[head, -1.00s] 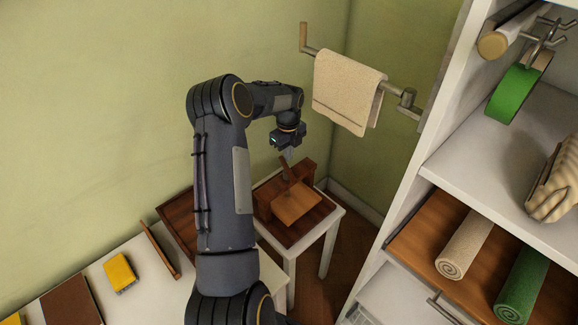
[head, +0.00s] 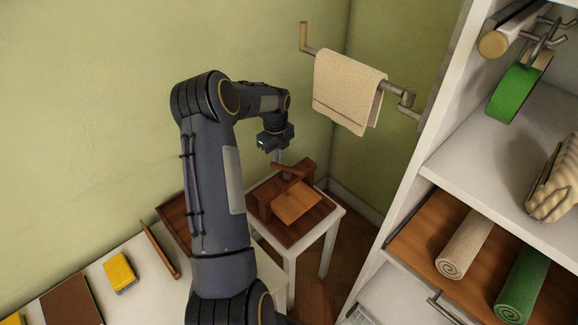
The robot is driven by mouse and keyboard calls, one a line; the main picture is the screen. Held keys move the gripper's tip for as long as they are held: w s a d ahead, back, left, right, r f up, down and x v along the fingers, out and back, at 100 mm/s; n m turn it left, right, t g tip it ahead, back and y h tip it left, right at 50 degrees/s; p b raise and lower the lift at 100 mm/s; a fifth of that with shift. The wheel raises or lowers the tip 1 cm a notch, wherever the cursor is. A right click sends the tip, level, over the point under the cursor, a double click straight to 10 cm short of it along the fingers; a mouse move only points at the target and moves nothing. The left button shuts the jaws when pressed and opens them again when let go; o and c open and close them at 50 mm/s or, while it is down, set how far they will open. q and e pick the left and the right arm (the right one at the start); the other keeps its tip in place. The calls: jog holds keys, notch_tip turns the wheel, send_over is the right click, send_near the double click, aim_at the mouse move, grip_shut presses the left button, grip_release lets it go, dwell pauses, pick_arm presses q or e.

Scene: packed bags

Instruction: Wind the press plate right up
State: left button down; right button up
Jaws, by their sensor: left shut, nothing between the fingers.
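The wooden press stands on a dark board (head: 285,232) on a small white table. Its light brown plate (head: 298,206) lies in front of the darker frame (head: 309,170). The turning bar (head: 288,172) sits above the plate, slanting from upper left to lower right. My left gripper (head: 277,158) is shut and empty, pointing down at the left end of the bar. I cannot tell whether it touches the bar. The gap under the plate is too small to judge. My right gripper is not in view.
A towel (head: 345,90) hangs on a wall rail behind the press. A white shelf unit (head: 440,150) with rolled cloths stands to the right. A white table (head: 150,295) with a yellow block (head: 119,273) is to the left. The corner's floor is clear.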

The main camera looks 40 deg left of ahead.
aim_at(271, 165)
pick_arm(q)
jog(key=shift+s, duration=0.1)
jog(key=shift+s+d, duration=0.15)
jog(key=shift+s, duration=0.95)
jog(key=shift+s+d+b, duration=0.3)
jog(key=shift+s+d, duration=0.3)
jog(key=shift+s, duration=0.3)
jog(key=shift+s+d, duration=0.3)
jog(key=shift+d, duration=0.2)
jog(key=shift+s+d, duration=0.25)
jog(key=shift+d, duration=0.2)
